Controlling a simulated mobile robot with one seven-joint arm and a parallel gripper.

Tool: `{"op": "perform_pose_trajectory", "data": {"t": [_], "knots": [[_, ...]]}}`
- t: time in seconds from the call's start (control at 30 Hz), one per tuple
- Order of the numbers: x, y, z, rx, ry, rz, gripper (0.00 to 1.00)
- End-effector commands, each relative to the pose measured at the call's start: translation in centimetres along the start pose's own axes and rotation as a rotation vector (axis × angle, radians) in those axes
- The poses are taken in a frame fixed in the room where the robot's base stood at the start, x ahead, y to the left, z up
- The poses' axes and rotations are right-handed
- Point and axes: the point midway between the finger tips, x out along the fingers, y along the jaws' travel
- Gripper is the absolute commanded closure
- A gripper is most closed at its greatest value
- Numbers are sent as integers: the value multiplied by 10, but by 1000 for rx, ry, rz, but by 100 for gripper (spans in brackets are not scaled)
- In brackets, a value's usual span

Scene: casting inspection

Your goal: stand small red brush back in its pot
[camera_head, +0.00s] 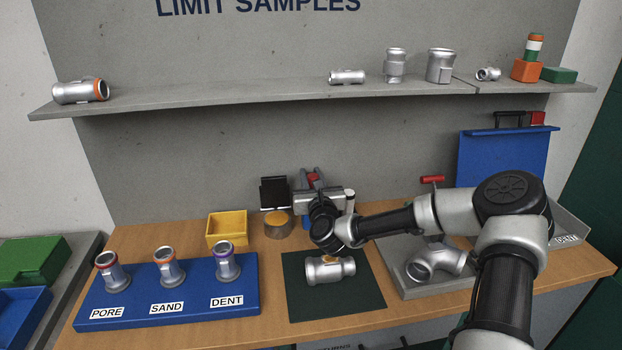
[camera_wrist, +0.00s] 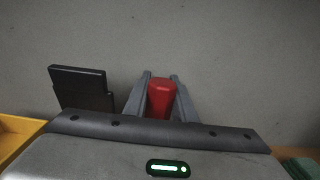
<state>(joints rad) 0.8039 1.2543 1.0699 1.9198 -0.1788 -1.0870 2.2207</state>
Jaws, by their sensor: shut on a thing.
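My gripper (camera_head: 312,182) is above the back of the bench, in front of the grey wall, with its fingers pointing up and away in the head view. It is shut on the small red brush (camera_wrist: 161,97). Only the red end of the brush shows between the fingers in the wrist view. The rest of it is hidden by my gripper. A blue object (camera_head: 306,223) shows partly behind my wrist, and I cannot tell whether it is the pot. No pot is clearly seen in the wrist view.
A round orange-topped block (camera_head: 277,222), a black stand (camera_head: 274,191) and a yellow bin (camera_head: 227,228) are left of my gripper. A casting (camera_head: 329,269) lies on the dark mat (camera_head: 350,302). A blue board (camera_head: 185,313) holds three labelled samples. The shelf (camera_head: 240,92) hangs above.

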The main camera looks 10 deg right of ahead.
Motion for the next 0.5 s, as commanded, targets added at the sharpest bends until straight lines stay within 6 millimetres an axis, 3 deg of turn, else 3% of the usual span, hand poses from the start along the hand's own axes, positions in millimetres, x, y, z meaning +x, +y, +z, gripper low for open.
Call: {"op": "perform_pose_trajectory", "data": {"t": [0.07,0.1,0.2,0.5], "knots": [[0,0,0,0,1,0,100],[0,0,0,0,2,0,71],[0,0,0,0,2,0,58],[0,0,0,0,2,0,58]]}}
